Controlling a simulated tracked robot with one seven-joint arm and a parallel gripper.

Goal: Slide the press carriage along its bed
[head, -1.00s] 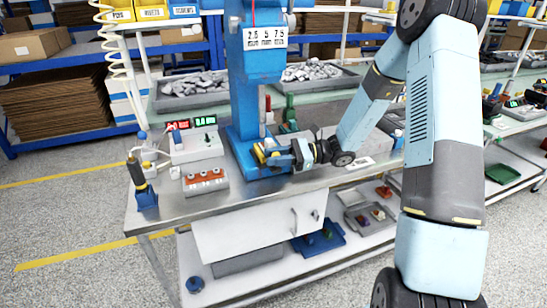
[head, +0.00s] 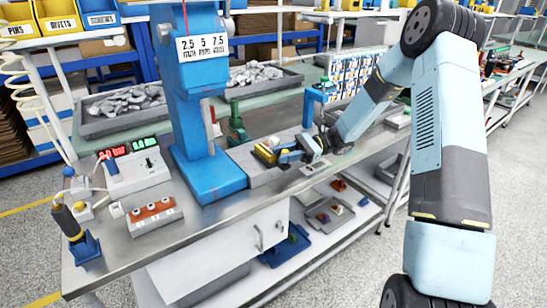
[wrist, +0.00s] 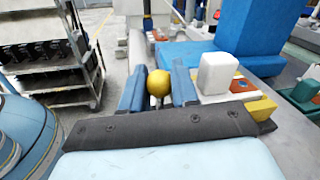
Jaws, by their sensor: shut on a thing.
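The blue press (head: 197,92) stands on the bench, its blue base (head: 208,178) resting on the top. To its right a grey bed (head: 246,160) runs along the bench, and the small carriage with yellow parts (head: 265,154) sits out on it, clear of the press column. My gripper (head: 280,152) is at the carriage. In the wrist view its two blue fingers are shut on a round yellow knob (wrist: 158,84). Beside the knob, the carriage shows a white block (wrist: 216,73) and a yellow corner (wrist: 262,107). The knob is mostly hidden in the head view.
A box with red and green displays (head: 132,168), a unit with orange-red parts (head: 154,215) and a tool in a blue holder (head: 80,235) stand at left. Grey trays of metal pieces (head: 130,102) lie behind. A small blue stand (head: 318,98) rises beyond my gripper.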

